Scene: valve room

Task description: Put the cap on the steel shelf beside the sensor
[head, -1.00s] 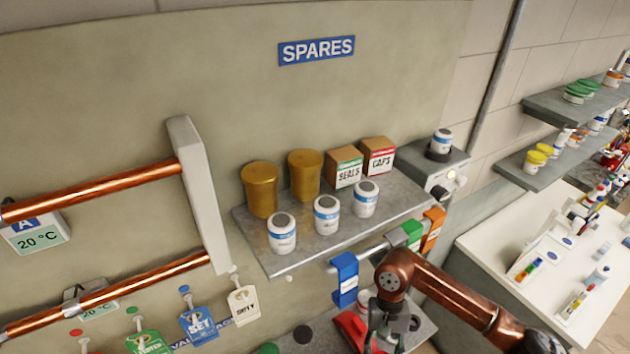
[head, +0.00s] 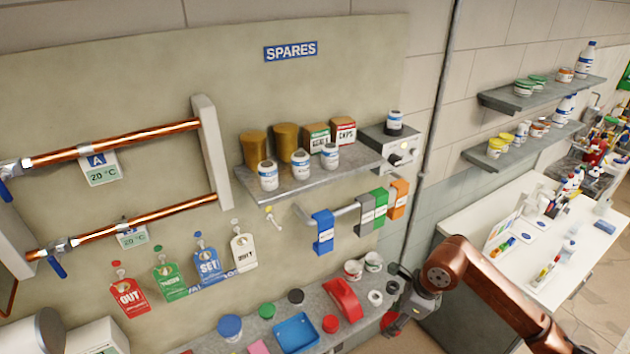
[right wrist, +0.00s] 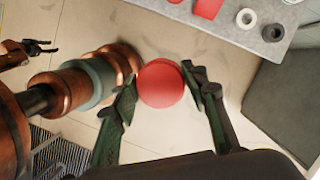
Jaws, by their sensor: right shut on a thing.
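A red round cap (right wrist: 160,84) sits between the fingers of my right gripper (right wrist: 160,78) in the right wrist view. In the head view my right gripper (head: 394,309) is shut on this cap (head: 390,324), off the front of the lower ledge, below the steel shelf (head: 297,183). On the shelf's front stand several white, blue-banded pots with grey tops, one being (head: 300,164); I cannot tell which is the sensor. A similar pot (head: 395,122) stands on a grey box. My left gripper (right wrist: 38,46) seems to show small at the wrist view's upper left, its opening unclear.
Two brown jars (head: 286,142) and boxes marked SEALS and CAPS (head: 343,130) fill the shelf's back. Coloured clips (head: 322,232) hang on a rail below. The lower ledge (head: 372,318) carries lids, a red tray (head: 343,299) and a blue tray (head: 296,331). A white table (head: 480,215) stands right.

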